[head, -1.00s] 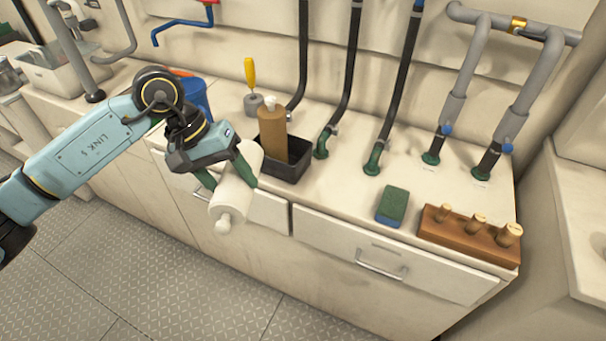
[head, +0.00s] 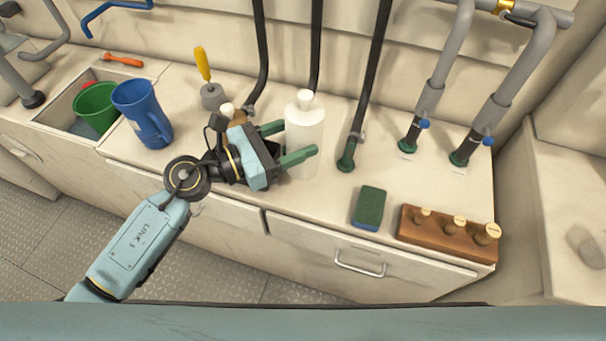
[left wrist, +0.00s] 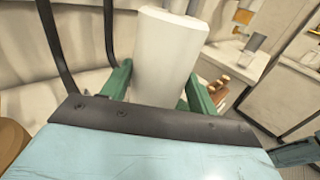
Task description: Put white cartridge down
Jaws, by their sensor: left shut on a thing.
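The white cartridge (head: 304,132) is upright over the counter, among the black hoses, in the head view. My left gripper (head: 297,146) is shut on it, with one green finger on either side. The left wrist view shows the cartridge (left wrist: 164,55) between the two green fingers (left wrist: 158,92). Its base is partly hidden by a finger, so I cannot tell for certain whether it touches the counter (head: 335,190). My right gripper is not in view.
A green and blue sponge (head: 369,208) and a wooden block with several pegs (head: 447,236) are to the right. Black hoses (head: 366,75) rise behind the cartridge. A blue jug (head: 143,112) and a yellow-handled tool (head: 206,75) stand left. The counter's front edge is close.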

